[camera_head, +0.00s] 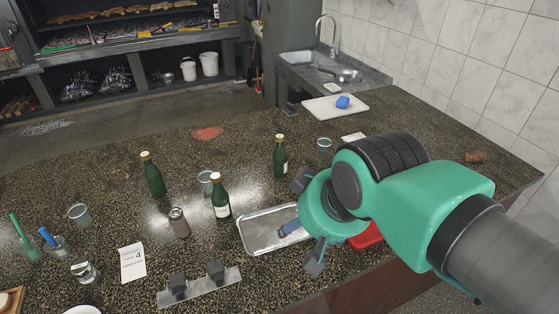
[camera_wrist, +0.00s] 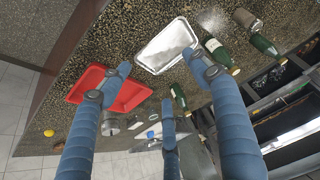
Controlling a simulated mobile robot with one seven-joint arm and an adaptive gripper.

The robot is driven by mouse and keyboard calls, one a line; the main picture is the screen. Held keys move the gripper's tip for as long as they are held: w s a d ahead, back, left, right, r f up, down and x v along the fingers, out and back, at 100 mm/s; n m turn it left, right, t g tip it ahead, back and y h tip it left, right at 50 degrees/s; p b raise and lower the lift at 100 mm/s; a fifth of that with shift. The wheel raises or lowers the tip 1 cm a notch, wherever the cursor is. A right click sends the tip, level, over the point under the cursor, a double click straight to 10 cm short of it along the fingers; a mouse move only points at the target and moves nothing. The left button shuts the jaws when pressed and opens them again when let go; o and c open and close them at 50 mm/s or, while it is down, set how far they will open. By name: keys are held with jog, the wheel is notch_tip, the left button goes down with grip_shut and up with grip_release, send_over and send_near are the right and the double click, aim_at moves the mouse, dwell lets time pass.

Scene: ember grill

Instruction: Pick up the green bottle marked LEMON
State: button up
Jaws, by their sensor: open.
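Three green bottles stand upright on the speckled counter in the head view: one at the left (camera_head: 152,175), one in the middle with a white label (camera_head: 220,200), and one farther back (camera_head: 280,158) with a pale label. I cannot read which says LEMON. In the wrist view, the labelled middle bottle (camera_wrist: 220,55) is beside a finger, and another bottle (camera_wrist: 178,97) shows between the fingers. My gripper (camera_head: 300,222) is open, with blue fingers spread and nothing between them. It hangs by the metal tray, right of the middle bottle. It also shows in the wrist view (camera_wrist: 158,80).
A metal tray (camera_head: 255,246) lies right of the middle bottle; a red tray (camera_head: 368,239) is partly hidden by my arm. A shaker (camera_head: 179,223) and a clear glass (camera_head: 205,177) stand close to the middle bottle. A metal holder (camera_head: 200,287) lies in front.

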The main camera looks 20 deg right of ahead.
jog(key=shift+o, duration=0.3)
jog(key=w+d+r+g+p, duration=0.15)
jog(key=w+r+p, duration=0.4)
jog(key=w, duration=0.55)
jog(key=g+p, duration=0.4)
jog(key=p, duration=0.8)
send_near(280, 136)
notch_tip(280, 136, down, 6)
jog(key=shift+s+a+f, duration=0.1)
jog(key=shift+a, duration=0.05)
jog(key=shift+w+f, duration=0.3)
jog(key=shift+f, duration=0.1)
jog(key=shift+f, duration=0.15)
